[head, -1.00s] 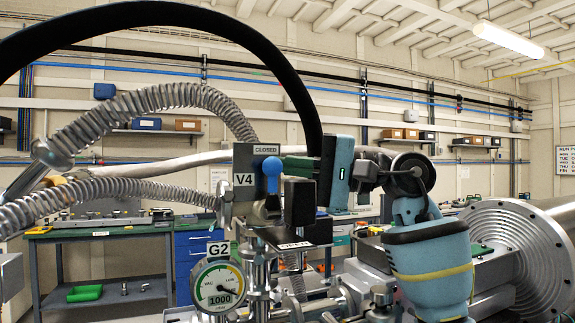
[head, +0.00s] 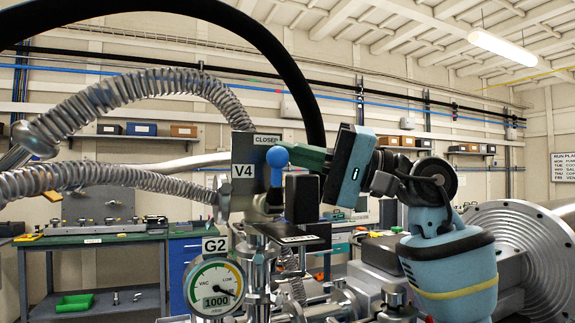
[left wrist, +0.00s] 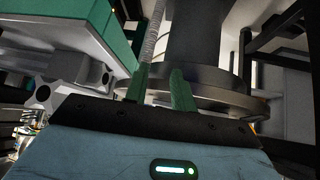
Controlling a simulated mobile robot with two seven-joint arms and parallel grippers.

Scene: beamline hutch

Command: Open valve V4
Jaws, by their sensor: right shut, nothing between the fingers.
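Valve V4 (head: 244,183) is in the middle of the head view, a dark plate with a "V4" label and a "CLOSED" sign (head: 267,139) above. Its blue handle (head: 277,157) has a round knob at the top and a stem pointing down. My right gripper (head: 292,155) reaches in from the right, tilted, its green fingers shut and empty. Their tips are at the knob; I cannot tell if they touch it. My left gripper (left wrist: 160,88) shows only in the left wrist view, its green fingers apart with nothing between them, near a dark round flange (left wrist: 215,92).
Gauge G2 (head: 214,287) reads 1000 below the valve. A ribbed metal hose (head: 150,103) and a black hose (head: 290,80) arch at left and above. A black block (head: 302,198) stands right of the handle. A large round flange (head: 525,250) is at right.

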